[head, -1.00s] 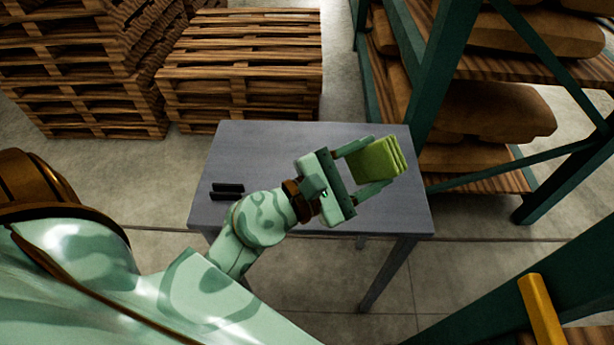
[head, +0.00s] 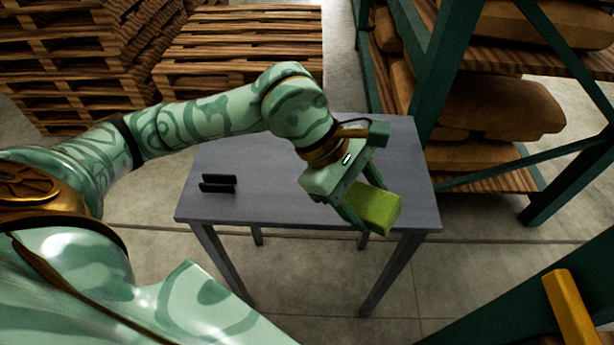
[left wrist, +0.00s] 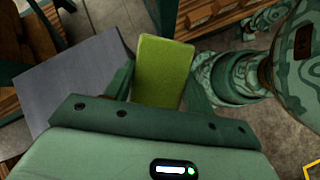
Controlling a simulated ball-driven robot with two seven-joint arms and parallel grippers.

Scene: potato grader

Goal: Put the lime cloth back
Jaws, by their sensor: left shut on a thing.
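The lime cloth (head: 375,209) is a folded, block-like bundle. My left gripper (head: 366,204) is shut on it and holds it over the front right part of the grey table (head: 265,180). In the left wrist view the lime cloth (left wrist: 162,72) sits between the two fingers, with the grey table (left wrist: 70,85) to its left. A small black holder with two parallel bars (head: 218,184) stands on the left part of the table, empty. My right gripper is not in view.
Wooden pallets (head: 240,50) are stacked behind the table. A green-framed rack with brown sacks (head: 495,105) stands close on the right. A yellow bar (head: 575,305) shows at the lower right. The middle of the tabletop is clear.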

